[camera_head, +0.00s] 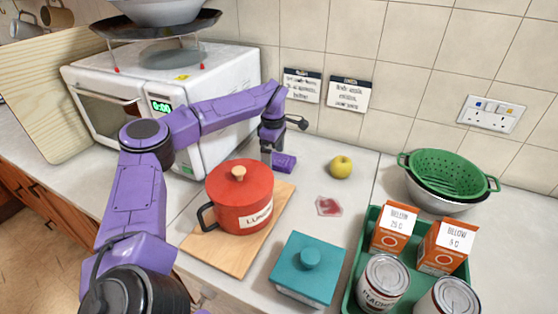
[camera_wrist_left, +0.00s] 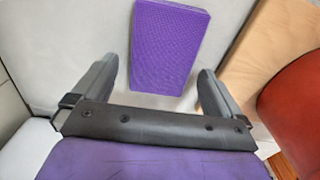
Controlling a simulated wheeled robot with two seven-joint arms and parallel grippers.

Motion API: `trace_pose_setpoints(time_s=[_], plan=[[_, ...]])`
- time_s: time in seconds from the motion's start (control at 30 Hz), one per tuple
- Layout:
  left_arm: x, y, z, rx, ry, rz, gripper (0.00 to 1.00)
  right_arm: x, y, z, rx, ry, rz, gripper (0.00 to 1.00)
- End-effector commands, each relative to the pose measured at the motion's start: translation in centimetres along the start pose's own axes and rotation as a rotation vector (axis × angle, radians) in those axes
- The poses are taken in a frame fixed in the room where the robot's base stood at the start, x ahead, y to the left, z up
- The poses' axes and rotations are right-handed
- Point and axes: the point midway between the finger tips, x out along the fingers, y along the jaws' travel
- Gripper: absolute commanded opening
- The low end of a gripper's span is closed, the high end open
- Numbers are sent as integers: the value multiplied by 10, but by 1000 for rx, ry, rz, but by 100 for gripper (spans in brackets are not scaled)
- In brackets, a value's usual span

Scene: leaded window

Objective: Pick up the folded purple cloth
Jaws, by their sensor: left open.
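The folded purple cloth (camera_head: 284,162) lies flat on the worktop behind the red pot, close to the microwave's right side. In the left wrist view the cloth (camera_wrist_left: 168,48) is a purple textured rectangle, slightly tilted, just beyond and between my fingers. My left gripper (camera_head: 272,157) points down at the cloth's left end in the head view. Its two fingers stand apart in the left wrist view (camera_wrist_left: 158,80), with nothing between them that I can see gripped. Whether the fingertips touch the cloth is unclear. My right gripper is not in view.
A red pot (camera_head: 240,193) on a wooden board (camera_head: 237,257) stands just in front of the cloth. A white microwave (camera_head: 215,70) is at left. A yellow apple (camera_head: 341,167) lies to the right. A teal box (camera_head: 308,269) and green tray (camera_head: 353,283) are nearer.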

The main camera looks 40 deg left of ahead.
Motion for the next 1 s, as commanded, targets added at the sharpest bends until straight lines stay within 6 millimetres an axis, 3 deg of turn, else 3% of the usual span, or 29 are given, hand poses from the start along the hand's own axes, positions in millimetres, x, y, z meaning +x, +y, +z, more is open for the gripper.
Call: trace_pose_setpoints(time_s=[0.23,0.4,0.43,0.73,1.0], plan=[[4,0,1,1,0,1,100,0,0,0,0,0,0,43],[4,0,1,1,0,1,45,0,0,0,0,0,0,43],[4,0,1,1,0,1,42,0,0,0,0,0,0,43],[-2,1,1,2,-1,3,42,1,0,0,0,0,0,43],[-62,1,1,1,-1,7,42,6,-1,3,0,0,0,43]])
